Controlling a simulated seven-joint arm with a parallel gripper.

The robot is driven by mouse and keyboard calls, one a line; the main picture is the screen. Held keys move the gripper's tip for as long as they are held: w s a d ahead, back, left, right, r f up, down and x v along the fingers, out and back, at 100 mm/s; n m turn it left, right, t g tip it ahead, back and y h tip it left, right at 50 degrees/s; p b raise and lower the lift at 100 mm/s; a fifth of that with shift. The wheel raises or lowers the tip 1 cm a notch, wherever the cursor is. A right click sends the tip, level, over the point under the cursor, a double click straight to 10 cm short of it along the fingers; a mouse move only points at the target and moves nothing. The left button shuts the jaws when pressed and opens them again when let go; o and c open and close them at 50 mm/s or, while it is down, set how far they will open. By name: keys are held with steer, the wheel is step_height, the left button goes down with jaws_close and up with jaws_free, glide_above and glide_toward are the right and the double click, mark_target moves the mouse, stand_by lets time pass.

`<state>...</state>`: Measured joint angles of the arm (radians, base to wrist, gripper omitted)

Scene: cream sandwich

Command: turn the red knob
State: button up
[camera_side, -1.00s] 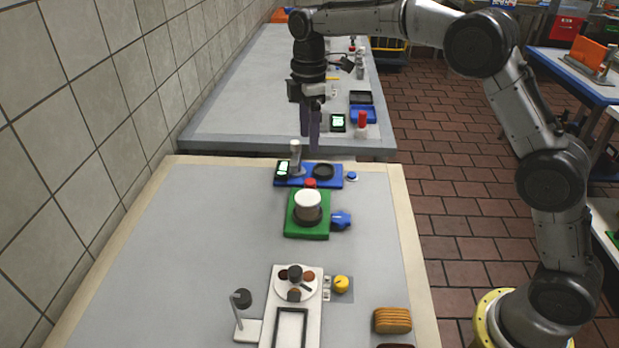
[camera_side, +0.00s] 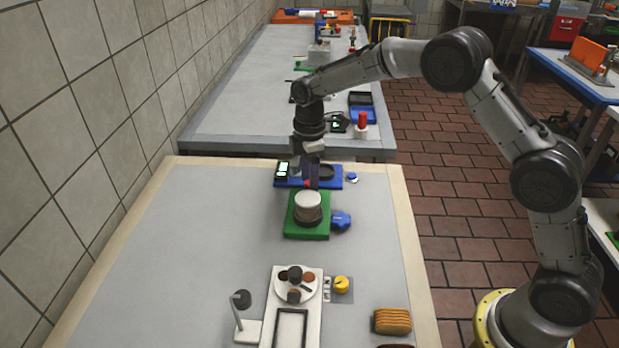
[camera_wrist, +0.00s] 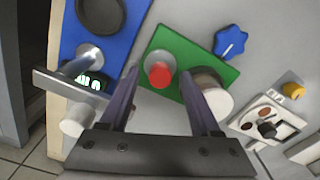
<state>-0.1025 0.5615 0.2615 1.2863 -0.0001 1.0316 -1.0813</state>
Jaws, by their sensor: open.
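The red knob (camera_wrist: 159,75) stands on the green base (camera_wrist: 170,42), beside a cylinder with a white top (camera_wrist: 218,102). In the wrist view, my gripper (camera_wrist: 160,79) is open and empty, with one dark finger on each side of the knob. Contact with the knob does not show. In the side view, my gripper (camera_side: 311,184) points down at the far edge of the green base (camera_side: 307,231), just behind the white-topped cylinder (camera_side: 308,203). The fingers mostly hide the knob there.
A blue board (camera_side: 330,183) with a lit display (camera_side: 282,171) and a dark disc lies just behind the green base. A blue star-shaped knob (camera_side: 341,219) is at its right. A white plate (camera_side: 297,284) and a yellow knob (camera_side: 341,284) are nearer. The table's left side is clear.

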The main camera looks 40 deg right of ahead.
jaws_close()
steer(key=shift+m, duration=0.3)
